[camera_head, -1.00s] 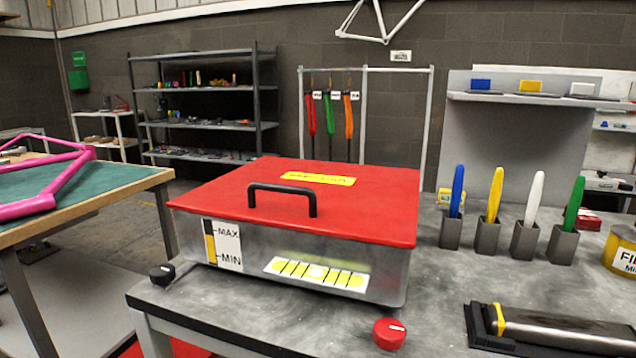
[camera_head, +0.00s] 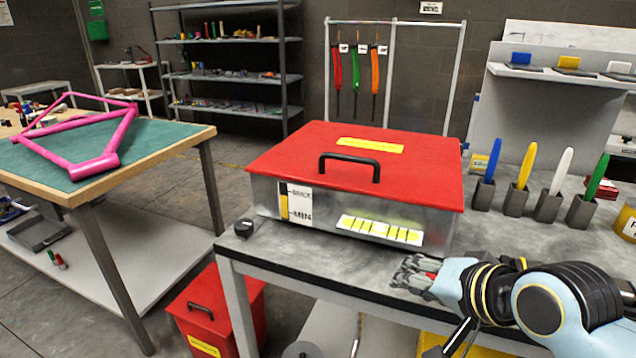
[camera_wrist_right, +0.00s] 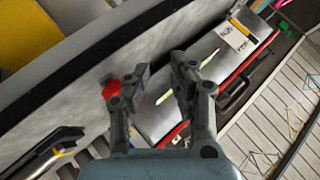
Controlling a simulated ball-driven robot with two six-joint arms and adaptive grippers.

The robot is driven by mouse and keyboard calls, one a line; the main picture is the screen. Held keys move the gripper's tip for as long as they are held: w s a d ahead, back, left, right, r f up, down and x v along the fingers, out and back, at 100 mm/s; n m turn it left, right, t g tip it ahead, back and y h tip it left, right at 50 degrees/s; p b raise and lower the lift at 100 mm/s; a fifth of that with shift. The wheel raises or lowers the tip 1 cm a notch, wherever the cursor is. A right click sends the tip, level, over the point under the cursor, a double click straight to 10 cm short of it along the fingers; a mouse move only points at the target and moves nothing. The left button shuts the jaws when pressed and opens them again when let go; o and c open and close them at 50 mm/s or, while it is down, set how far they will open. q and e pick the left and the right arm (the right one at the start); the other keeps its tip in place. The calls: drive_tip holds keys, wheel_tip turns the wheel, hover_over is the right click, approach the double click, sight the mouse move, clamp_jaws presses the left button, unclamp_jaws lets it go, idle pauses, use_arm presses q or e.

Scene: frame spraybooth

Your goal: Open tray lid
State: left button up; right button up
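The tray is a grey metal box (camera_head: 262,199) on the grey workbench, with a MAX/MIN gauge and a yellow-and-white strip on its front. Its red lid (camera_head: 420,160) lies flat and closed on top, with a black handle (camera_head: 350,158) and a yellow label. My right gripper (camera_head: 408,272) is at the bench's front edge, in front of the tray and below the lid, apart from the handle. In the right wrist view the fingers of my right gripper (camera_wrist_right: 163,78) are spread with nothing between them; the tray front (camera_wrist_right: 170,98) lies beyond. My left gripper is out of view.
A red knob (camera_wrist_right: 111,88) is beside the right fingers. A black knob (camera_head: 243,228) is left of the tray. Several coloured handles in holders, including a blue one (camera_head: 487,168), stand right of it. A red bin (camera_head: 238,300) stands below the bench.

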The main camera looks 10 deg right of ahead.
drive_tip(key=w+a+r+m+t, duration=0.2)
drive_tip(key=w+r+m+t, duration=0.15)
drive_tip(key=w+r, duration=0.35)
drive_tip(key=m+t+y, duration=0.1)
drive_tip(key=m+t, duration=0.1)
drive_tip(key=m, duration=0.3)
approach(353, 160)
drive_tip(key=shift+m, duration=0.25)
drive_tip(key=x, duration=1)
drive_tip(key=shift+b, duration=0.3)
drive_tip(key=shift+w+a, duration=0.1)
drive_tip(key=shift+w, duration=0.5)
drive_tip(key=shift+f, duration=0.1)
clamp_jaws()
